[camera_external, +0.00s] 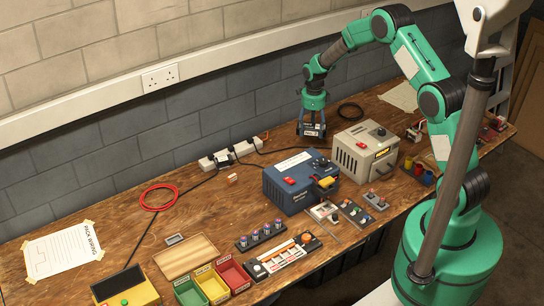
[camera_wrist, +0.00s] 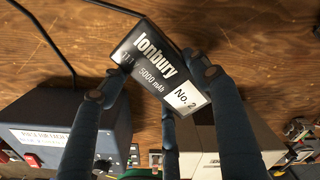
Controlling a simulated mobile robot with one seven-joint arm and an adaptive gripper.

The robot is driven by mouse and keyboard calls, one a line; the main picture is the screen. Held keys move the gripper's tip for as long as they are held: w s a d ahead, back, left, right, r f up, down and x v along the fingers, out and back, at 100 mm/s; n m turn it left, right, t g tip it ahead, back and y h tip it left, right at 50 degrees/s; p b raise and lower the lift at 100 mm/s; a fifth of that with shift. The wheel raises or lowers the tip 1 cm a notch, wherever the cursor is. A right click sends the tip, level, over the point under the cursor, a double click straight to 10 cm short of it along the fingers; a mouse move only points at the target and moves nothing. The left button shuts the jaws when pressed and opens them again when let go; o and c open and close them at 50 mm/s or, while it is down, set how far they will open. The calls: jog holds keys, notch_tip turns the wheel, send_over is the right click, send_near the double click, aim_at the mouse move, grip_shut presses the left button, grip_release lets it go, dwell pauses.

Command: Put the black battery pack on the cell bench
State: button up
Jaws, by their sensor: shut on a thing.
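The black battery pack (camera_wrist: 150,62), with white "Ionbury 5000 mAh No. 2" lettering, is tilted in the wrist view. My gripper (camera_wrist: 160,75) is shut on it, with dark fingers on both sides. In the external view my gripper (camera_external: 312,132) points down over the back of the wooden bench (camera_external: 130,215), behind the gap between the blue and grey units. The pack is mostly hidden by the fingers there. I cannot tell whether it touches the bench top. No label shows which part is the cell bench.
The blue unit (camera_external: 290,190) and grey unit (camera_external: 362,150) stand just in front of my gripper. A power strip (camera_external: 222,158) and black cable lie to its left. Coloured bins (camera_external: 212,284) and a cell holder (camera_external: 260,237) are at the front. Bare wood lies around the red cable coil (camera_external: 160,197).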

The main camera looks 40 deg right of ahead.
jog(key=shift+f+b, duration=0.55)
jog(key=shift+f, duration=2.15)
jog(key=shift+f, duration=0.1)
jog(key=shift+f+b, duration=0.4)
jog(key=shift+f, duration=1.4)
jog(key=shift+f, duration=0.1)
jog(key=o, duration=1.6)
notch_tip(320, 180, up, 12)
jog(key=p, duration=0.2)
jog(key=shift+p, duration=0.35)
